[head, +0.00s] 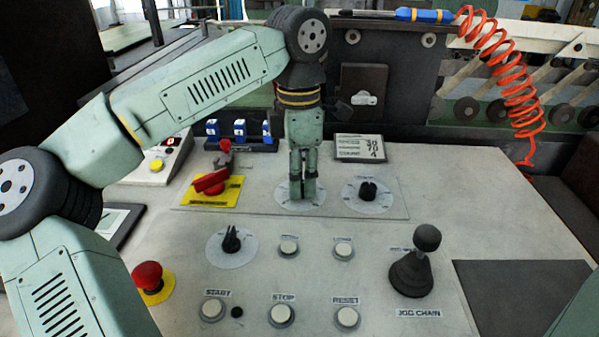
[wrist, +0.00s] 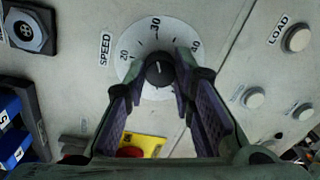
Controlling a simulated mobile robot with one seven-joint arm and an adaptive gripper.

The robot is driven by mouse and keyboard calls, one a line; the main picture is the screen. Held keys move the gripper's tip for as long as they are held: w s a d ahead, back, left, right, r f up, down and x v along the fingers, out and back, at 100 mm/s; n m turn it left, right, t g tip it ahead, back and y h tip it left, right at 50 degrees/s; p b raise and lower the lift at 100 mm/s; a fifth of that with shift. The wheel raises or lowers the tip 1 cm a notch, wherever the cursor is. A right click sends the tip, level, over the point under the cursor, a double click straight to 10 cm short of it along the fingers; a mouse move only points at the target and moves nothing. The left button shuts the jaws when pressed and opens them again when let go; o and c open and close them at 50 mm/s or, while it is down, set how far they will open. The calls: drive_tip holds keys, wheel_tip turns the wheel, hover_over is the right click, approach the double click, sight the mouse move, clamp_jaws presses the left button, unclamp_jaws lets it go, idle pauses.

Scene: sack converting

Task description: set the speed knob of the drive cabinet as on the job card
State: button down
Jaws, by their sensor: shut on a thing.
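The speed knob (wrist: 159,70) is black and round, on a white dial plate (wrist: 132,73) marked SPEED, with 20, 30 and a partly hidden number. In the wrist view, 30 is at the top. A pale mark shows on the knob, but I cannot tell exactly which number it points to. My gripper (wrist: 160,74) is shut on the knob, one finger on each side. In the head view, my gripper (head: 302,193) points straight down and hides the knob; the dial plate (head: 289,205) shows around it. The job card (head: 360,148) reads 30, 70 and 4; its labels are too small to read surely.
A second black knob (head: 368,192) sits just right of my gripper. A red switch (head: 212,181) on a yellow plate is at left. Another knob (head: 231,240), white buttons (head: 289,246), a joystick (head: 427,238) and a red emergency button (head: 147,275) are nearer.

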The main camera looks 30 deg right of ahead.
drive_tip(key=shift+m, duration=0.6)
drive_tip(key=c, duration=1.3)
unclamp_jaws()
drive_tip(key=shift+c, duration=0.2)
wheel_tip(320, 180, up, 12)
drive_tip(key=shift+w+d, duration=0.15)
drive_tip(key=shift+w, duration=0.05)
